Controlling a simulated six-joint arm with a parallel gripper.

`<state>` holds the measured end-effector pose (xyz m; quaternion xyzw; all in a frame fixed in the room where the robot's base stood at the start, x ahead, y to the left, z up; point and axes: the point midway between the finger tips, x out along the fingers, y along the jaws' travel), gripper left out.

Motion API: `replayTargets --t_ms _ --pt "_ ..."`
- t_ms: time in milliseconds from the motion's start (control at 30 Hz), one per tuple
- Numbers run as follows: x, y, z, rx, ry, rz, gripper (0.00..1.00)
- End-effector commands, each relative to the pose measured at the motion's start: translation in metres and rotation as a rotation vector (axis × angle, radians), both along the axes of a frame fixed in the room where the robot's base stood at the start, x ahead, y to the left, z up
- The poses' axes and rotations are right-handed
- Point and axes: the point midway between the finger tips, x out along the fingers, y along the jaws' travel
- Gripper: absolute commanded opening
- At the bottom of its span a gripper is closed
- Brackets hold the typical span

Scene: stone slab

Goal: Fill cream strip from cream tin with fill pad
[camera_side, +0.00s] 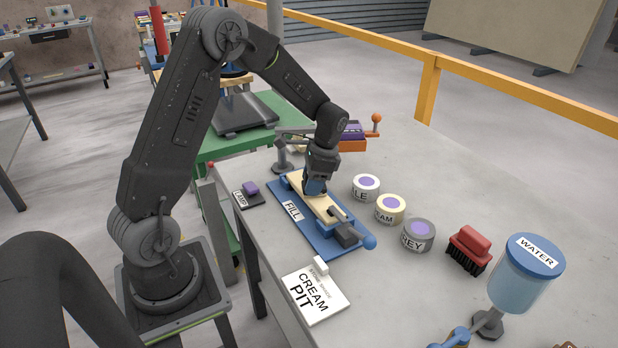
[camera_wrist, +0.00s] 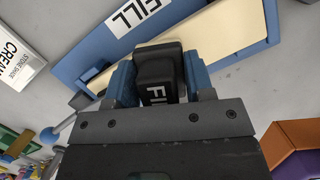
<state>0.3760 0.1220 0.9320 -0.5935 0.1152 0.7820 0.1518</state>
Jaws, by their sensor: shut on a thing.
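The cream strip (camera_side: 311,200) lies on the blue FILL tray (camera_side: 318,242). In the wrist view the strip (camera_wrist: 228,38) runs behind the pad. My gripper (camera_side: 315,187) is low over the strip's far part in the side view. In the wrist view its blue fingers (camera_wrist: 160,85) are shut on the black fill pad (camera_wrist: 157,72), which has a partly hidden white label. I cannot tell whether the pad touches the strip. The cream tin (camera_side: 390,209) stands right of the tray, its lid cream with a purple centre.
Two similar tins, one white (camera_side: 366,187) and one grey (camera_side: 417,235), flank the cream tin. A red brush (camera_side: 468,250) and a water jar (camera_side: 520,275) stand farther right. A CREAM PIT card (camera_side: 315,292) lies in front. A dark clamp (camera_side: 347,232) sits at the strip's near end.

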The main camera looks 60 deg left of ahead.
Motion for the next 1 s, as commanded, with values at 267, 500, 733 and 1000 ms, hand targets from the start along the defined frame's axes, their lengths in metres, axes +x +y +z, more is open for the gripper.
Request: replayTargets --t_ms 267,500,733,1000 --pt "0.000 -0.016 -0.001 0.000 -0.001 -0.002 0.29" --pt "0.000 -0.032 -0.003 0.000 0.000 -0.001 0.29" --pt "0.000 -0.026 -0.003 0.000 0.001 0.002 0.29" --pt "0.000 -0.004 -0.002 0.000 0.001 0.003 0.29"
